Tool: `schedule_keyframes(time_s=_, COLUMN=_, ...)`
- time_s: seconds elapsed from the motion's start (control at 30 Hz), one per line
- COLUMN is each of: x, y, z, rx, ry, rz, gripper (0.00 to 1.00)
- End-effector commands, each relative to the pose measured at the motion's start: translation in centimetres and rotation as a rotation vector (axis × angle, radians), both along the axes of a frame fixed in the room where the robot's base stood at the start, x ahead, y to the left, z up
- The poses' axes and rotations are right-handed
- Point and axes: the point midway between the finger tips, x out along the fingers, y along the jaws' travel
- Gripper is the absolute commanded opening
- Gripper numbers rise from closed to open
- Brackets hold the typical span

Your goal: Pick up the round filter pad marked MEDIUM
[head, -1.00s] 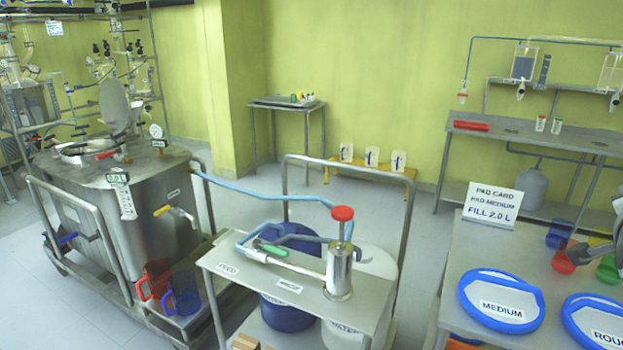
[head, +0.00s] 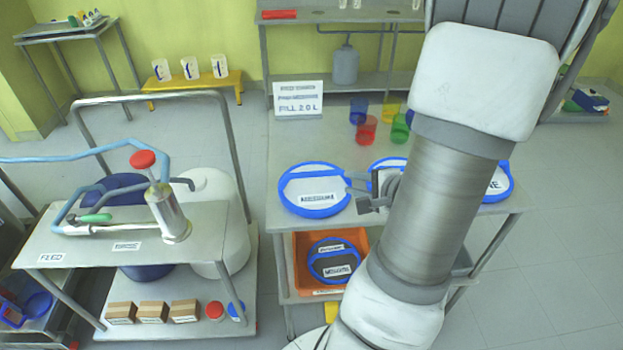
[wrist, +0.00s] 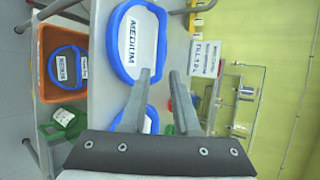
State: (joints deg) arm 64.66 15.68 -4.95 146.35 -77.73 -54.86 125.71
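The round pad marked MEDIUM (head: 310,187) has a white face and a blue rim with a handle bar. It lies flat at the left front of the steel table (head: 290,145). It also shows in the wrist view (wrist: 136,40), where its label reads clearly. My gripper (head: 354,191) is at the right of this pad, over the table. Another blue-rimmed pad marked MEDIUM (head: 335,268) is in the orange bin (head: 302,270) below the tabletop.
More blue-rimmed pads lie to the right, partly hidden by my arm. Colored cups (head: 367,131) and a placard reading FILL 2.0 L (head: 298,98) stand at the table's back. A steel cart (head: 100,240) with a pump is to the left. A floor gap separates cart and table.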

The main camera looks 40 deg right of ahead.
Motion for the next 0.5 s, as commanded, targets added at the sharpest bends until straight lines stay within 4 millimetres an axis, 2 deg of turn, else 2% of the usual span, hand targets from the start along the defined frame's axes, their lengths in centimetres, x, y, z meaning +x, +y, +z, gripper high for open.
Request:
schedule_keyframes(time_s=0.17, x=1.4, y=0.0, z=-0.6, rx=0.003, ry=0.003, rz=0.002, gripper=0.30)
schedule_keyframes(time_s=0.23, x=2.8, y=0.0, z=-2.1, rx=-0.003, ry=0.001, rz=0.007, gripper=0.30)
schedule_keyframes(time_s=0.5, x=7.8, y=-0.3, z=-5.0, rx=-0.003, ry=0.002, rz=0.004, gripper=0.30)
